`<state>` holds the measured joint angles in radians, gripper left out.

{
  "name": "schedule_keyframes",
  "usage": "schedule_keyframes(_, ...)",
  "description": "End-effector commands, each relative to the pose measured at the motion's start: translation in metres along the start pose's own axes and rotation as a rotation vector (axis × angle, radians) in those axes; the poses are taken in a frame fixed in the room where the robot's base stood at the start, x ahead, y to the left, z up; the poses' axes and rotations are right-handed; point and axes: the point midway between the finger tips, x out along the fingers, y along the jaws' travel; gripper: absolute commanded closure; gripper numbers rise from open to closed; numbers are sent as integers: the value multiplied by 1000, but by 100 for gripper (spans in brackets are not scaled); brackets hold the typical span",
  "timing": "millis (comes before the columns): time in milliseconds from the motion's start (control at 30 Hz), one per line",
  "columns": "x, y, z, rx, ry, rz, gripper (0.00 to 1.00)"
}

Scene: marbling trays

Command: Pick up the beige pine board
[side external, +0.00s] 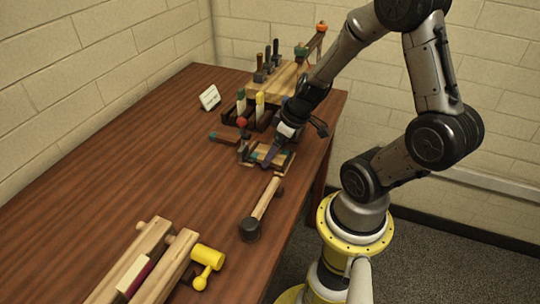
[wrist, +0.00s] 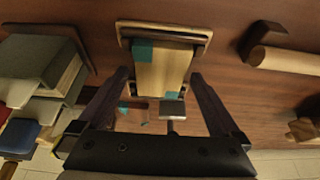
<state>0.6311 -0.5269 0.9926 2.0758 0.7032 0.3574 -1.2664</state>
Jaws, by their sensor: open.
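A beige board with teal patches (wrist: 160,72) lies on a brown wooden base (wrist: 128,32) in the wrist view. In the side external view the board (side external: 284,160) is small and partly hidden by my gripper, near the table's right edge. My gripper (wrist: 158,76) is open, with its two dark fingers on either side of the board's near part. In the side external view my gripper (side external: 258,154) points down at the board. I cannot tell whether the fingers touch it.
A black-headed mallet (side external: 250,230) lies nearer the camera. A tool rack (side external: 290,80) and a white card (side external: 209,97) stand behind. The table's left middle is clear.

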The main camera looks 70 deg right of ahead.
Motion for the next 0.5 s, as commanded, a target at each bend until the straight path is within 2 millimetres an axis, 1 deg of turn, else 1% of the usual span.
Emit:
schedule_keyframes(167, 0, 0, 0, 0, 0, 0, 0)
schedule_keyframes(200, 0, 0, 0, 0, 0, 0, 2)
schedule_keyframes(267, 0, 0, 0, 0, 0, 0, 13)
schedule_keyframes(400, 0, 0, 0, 0, 0, 0, 38)
schedule_keyframes(467, 0, 0, 0, 0, 0, 0, 49)
schedule_keyframes(500, 0, 0, 0, 0, 0, 0, 56)
